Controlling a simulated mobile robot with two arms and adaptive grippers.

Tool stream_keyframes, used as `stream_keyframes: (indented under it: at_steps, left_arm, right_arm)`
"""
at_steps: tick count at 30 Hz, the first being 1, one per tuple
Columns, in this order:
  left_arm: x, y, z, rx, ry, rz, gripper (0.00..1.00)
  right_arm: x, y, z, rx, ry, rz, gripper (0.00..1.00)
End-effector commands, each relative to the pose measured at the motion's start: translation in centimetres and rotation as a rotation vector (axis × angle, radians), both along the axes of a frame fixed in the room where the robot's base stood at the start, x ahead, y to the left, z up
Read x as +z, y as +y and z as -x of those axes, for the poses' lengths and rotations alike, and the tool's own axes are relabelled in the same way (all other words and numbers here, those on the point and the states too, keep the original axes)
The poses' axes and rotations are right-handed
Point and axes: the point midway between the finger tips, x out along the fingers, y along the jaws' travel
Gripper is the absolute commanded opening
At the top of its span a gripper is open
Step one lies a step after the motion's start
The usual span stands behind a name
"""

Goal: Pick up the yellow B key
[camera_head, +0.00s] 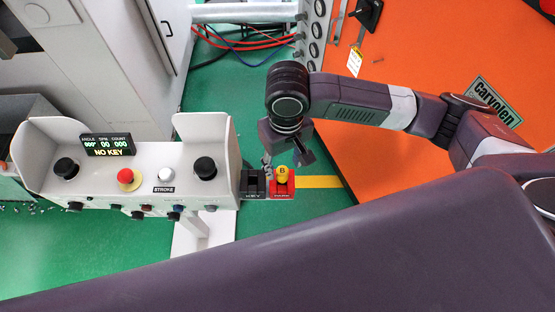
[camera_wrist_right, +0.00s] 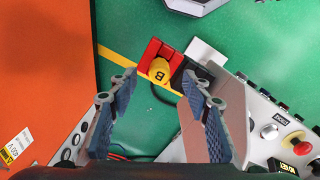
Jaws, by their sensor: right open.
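The yellow B key (camera_head: 283,175) sits in the red PARK holder (camera_head: 284,189), to the right of the black KEY holder (camera_head: 253,186). In the right wrist view the yellow key (camera_wrist_right: 159,71) shows its B, with the red holder (camera_wrist_right: 149,54) around it. My right gripper (camera_head: 285,160) hangs close above and behind the key in the head view. In the right wrist view the right gripper (camera_wrist_right: 158,88) is open, its fingers apart, with the key beyond and between the tips, not touched. My left gripper is not in view.
The white control console (camera_head: 140,178) stands left of the holders, with a red button (camera_head: 129,178), black knobs and a display reading NO KEY (camera_head: 108,146). An orange panel (camera_head: 400,80) fills the right. Green floor (camera_head: 207,90) lies behind the holders.

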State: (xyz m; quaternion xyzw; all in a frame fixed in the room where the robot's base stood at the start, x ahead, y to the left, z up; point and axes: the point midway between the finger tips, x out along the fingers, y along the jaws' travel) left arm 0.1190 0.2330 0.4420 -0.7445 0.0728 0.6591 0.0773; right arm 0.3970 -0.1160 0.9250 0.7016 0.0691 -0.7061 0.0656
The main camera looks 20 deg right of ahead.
Motion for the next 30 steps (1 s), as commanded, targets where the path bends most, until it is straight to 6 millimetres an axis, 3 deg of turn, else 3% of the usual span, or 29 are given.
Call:
stream_keyframes:
  at_steps: [13,18,25,30]
  left_arm:
    - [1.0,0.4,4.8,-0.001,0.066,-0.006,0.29]
    - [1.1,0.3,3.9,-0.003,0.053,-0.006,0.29]
    - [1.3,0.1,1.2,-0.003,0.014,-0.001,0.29]
    - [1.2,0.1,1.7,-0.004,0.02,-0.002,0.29]
  right_arm:
    - [-5.3,0.0,-1.1,-0.001,0.003,0.003,0.45]
    - [-7.2,0.0,-0.9,0.002,0.001,0.001,0.45]
    - [-7.5,0.0,-1.0,0.003,0.0,0.001,0.45]
    - [-7.5,0.0,-1.0,0.002,0.0,0.001,0.28]
